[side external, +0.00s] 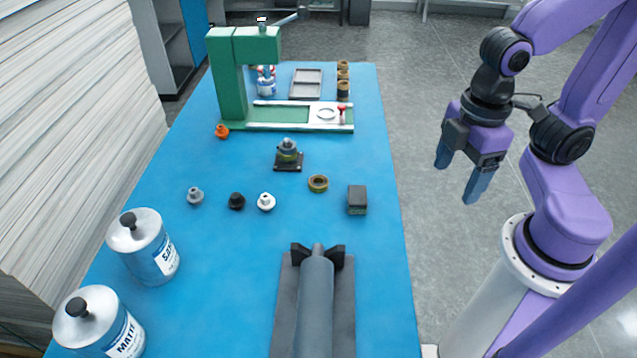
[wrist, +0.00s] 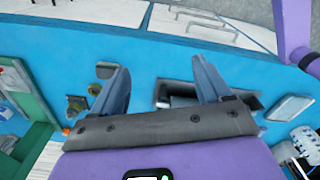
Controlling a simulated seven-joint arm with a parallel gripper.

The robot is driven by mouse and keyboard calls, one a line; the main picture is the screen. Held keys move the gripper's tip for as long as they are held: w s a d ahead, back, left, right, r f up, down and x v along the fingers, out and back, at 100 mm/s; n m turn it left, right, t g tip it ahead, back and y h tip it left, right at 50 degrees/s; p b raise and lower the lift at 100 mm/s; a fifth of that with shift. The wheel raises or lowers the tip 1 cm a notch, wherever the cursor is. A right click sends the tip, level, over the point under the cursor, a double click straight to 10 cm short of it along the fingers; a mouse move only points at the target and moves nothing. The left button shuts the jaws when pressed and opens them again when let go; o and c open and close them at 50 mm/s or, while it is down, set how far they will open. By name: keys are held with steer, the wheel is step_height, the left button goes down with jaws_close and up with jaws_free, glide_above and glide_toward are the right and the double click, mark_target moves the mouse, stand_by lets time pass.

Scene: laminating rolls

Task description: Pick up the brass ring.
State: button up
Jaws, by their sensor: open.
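The brass ring (side external: 318,183) lies flat on the blue table top in the side external view, between a dark square block (side external: 357,199) and a black base with a knobbed grey part (side external: 288,153). A small round brass-coloured piece (wrist: 94,89), likely the same ring, shows left of the fingers in the wrist view. My gripper (side external: 459,172) is open and empty. It hangs to the right of the table edge, well away from the ring and above its level. Its two fingers (wrist: 160,67) stand apart in the wrist view.
A green press (side external: 230,85) stands at the back left of the table. A grey roller (side external: 316,305) on a stand lies at the front. Small knobbed pieces (side external: 236,201) sit left of the ring. Two labelled cans (side external: 143,247) stand front left.

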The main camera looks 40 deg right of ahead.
steer(key=w+a+n, duration=0.2)
steer(key=w+a, duration=0.1)
steer(key=w, duration=0.5)
steer(key=w+a+n, duration=0.2)
steer(key=w, duration=0.6)
steer(key=n, duration=0.4)
glide_above(318, 176)
step_height(318, 176, down, 2)
steer(key=f, duration=0.7)
steer(key=s+f, duration=0.1)
steer(key=f, duration=0.3)
steer(key=shift+a+f, duration=0.1)
steer(key=shift+a, duration=0.25)
steer(key=shift+s+a+f, duration=0.1)
steer(key=shift+f, duration=1.4)
steer(key=shift+s+a+f, duration=0.1)
steer(key=shift+f, duration=1.35)
steer(key=c, duration=1.2)
